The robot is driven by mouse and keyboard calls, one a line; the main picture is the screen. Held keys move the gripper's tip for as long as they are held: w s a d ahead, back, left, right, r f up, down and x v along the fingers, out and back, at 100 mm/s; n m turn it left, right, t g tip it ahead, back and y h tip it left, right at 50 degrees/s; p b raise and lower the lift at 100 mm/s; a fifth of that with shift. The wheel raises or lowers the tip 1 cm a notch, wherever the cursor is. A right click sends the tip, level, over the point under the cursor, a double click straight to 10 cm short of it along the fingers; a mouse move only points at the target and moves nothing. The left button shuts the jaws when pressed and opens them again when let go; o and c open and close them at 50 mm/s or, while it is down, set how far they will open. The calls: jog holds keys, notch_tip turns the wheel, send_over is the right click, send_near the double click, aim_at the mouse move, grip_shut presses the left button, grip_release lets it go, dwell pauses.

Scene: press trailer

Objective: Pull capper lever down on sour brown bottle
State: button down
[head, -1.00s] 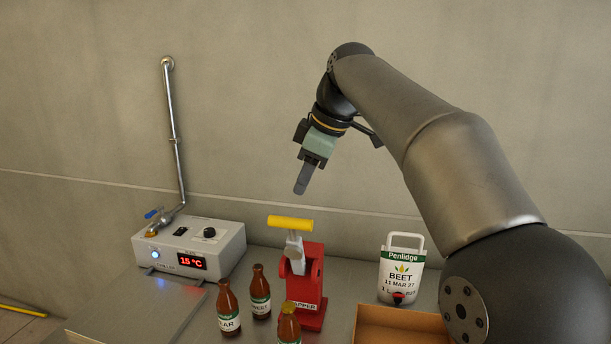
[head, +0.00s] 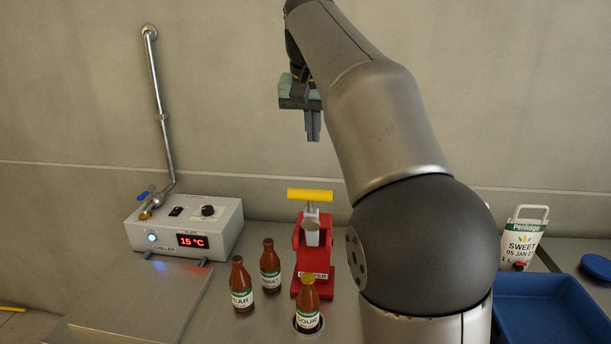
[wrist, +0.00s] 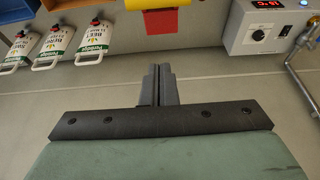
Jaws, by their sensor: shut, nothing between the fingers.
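The red capper (head: 301,262) stands upright on the counter in the head view. Its lever has a yellow handle (head: 310,196), which is raised at the top. The handle also shows at the top edge of the wrist view (wrist: 150,3), with red capper parts (wrist: 172,20) beside it. The brown bottle labelled SOUR (head: 308,308) stands upright just in front of the capper, with a gold-coloured cap on its top. My gripper (head: 313,138) is shut and empty, pointing down above the yellow handle and apart from it. The wrist view shows its fingers (wrist: 158,72) together.
Two more brown bottles (head: 241,286) (head: 270,267) stand left of the sour bottle. A chiller box (head: 184,228) with an upright pipe is at left. A blue crate (head: 540,312) and a SWEET pouch (head: 522,240) are at right. The wrist view shows several pouches (wrist: 95,42).

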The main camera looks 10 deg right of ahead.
aim_at(311, 190)
jog(key=f, duration=0.8)
jog(key=shift+s+a+f+b, duration=0.1)
jog(key=shift+s+f+b, duration=0.15)
jog(key=shift+f+b, duration=0.1)
jog(key=shift+s+a+f, duration=0.1)
jog(key=shift+f, duration=0.2)
jog(key=shift+s, duration=0.1)
